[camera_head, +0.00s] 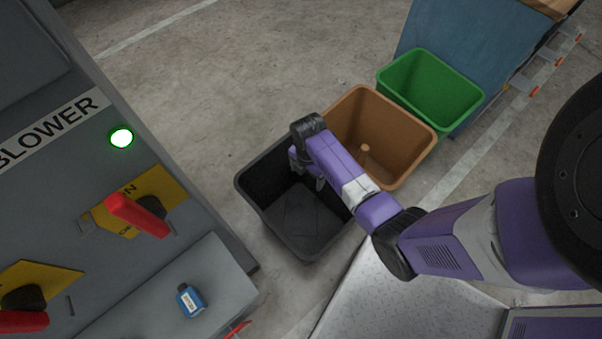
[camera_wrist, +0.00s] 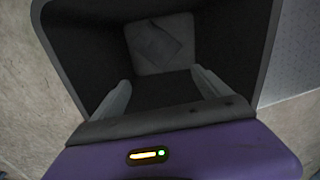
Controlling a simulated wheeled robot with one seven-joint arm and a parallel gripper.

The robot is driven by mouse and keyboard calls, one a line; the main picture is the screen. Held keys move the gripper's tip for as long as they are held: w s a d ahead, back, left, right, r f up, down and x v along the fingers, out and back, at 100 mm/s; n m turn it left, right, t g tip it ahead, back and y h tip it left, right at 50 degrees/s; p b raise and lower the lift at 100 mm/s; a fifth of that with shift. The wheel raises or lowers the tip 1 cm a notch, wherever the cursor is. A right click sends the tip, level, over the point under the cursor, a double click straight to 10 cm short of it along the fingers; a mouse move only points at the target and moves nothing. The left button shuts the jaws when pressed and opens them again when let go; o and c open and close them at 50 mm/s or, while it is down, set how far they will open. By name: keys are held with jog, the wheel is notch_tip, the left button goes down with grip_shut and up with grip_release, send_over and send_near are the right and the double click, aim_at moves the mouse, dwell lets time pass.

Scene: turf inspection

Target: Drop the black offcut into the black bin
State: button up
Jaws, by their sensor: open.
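The black bin (camera_head: 262,183) stands on the floor left of the brown bin. A flat dark diamond-shaped piece, which looks like the black offcut (camera_head: 302,212), lies on the bin's floor. In the wrist view the offcut (camera_wrist: 156,42) shows as a dark patch on the paler bottom, inside the walls of the black bin (camera_wrist: 85,60). My gripper (camera_head: 307,174) points down over the black bin's mouth, near its back right side. Its fingers are apart in the wrist view (camera_wrist: 160,85), with nothing between them.
The brown bin (camera_head: 415,128) has a small brown thing in it. The green bin (camera_head: 412,75) stands behind it, by a blue block (camera_head: 440,30). Open floor lies behind the bins.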

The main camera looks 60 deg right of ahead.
notch_tip(320, 180, up, 8)
jog(key=p, duration=0.2)
jog(key=shift+f, duration=0.15)
dwell(0.8)
